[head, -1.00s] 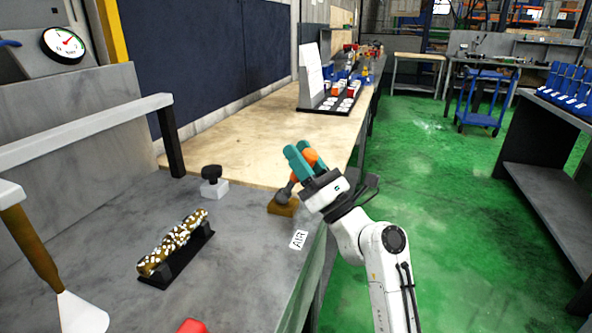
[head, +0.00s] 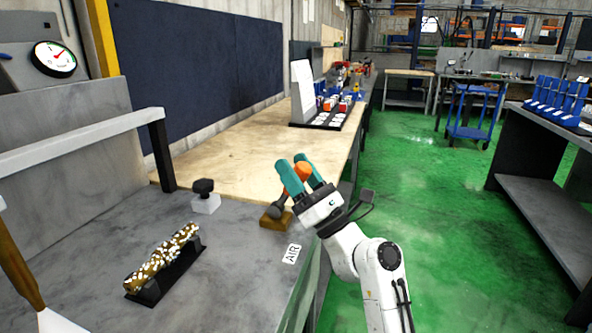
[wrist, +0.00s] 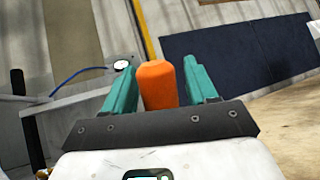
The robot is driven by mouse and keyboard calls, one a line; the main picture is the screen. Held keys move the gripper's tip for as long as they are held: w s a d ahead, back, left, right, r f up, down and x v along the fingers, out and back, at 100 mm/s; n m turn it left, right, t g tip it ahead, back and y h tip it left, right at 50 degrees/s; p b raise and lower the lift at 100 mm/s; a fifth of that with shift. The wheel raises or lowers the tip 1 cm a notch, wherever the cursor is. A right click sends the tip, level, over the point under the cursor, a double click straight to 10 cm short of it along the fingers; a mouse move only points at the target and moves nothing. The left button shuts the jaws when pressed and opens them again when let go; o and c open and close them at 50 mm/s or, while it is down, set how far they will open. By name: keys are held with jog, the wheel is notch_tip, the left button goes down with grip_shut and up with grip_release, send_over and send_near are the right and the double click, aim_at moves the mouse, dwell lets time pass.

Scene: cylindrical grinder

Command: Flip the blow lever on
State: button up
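The blow lever (head: 303,172) has an orange knob on a grey stem and leans right from a brownish-yellow base (head: 276,220) at the bench's right edge. An AIR label (head: 291,254) lies just in front of the base. My gripper (head: 291,164) has teal fingers on either side of the orange knob. In the wrist view the knob (wrist: 157,84) stands between the two fingers, with a gap visible on each side, so the gripper is open around it. The far side of the knob is hidden.
A black knob on a white block (head: 205,197) stands left of the lever. A speckled bar in a black holder (head: 165,268) lies nearer. A grey rail (head: 85,140) and a pressure gauge (head: 54,59) are at left.

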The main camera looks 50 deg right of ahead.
jog(key=b+v, duration=0.3)
jog(key=v, duration=0.7)
jog(key=shift+s+f, duration=0.25)
dwell(0.4)
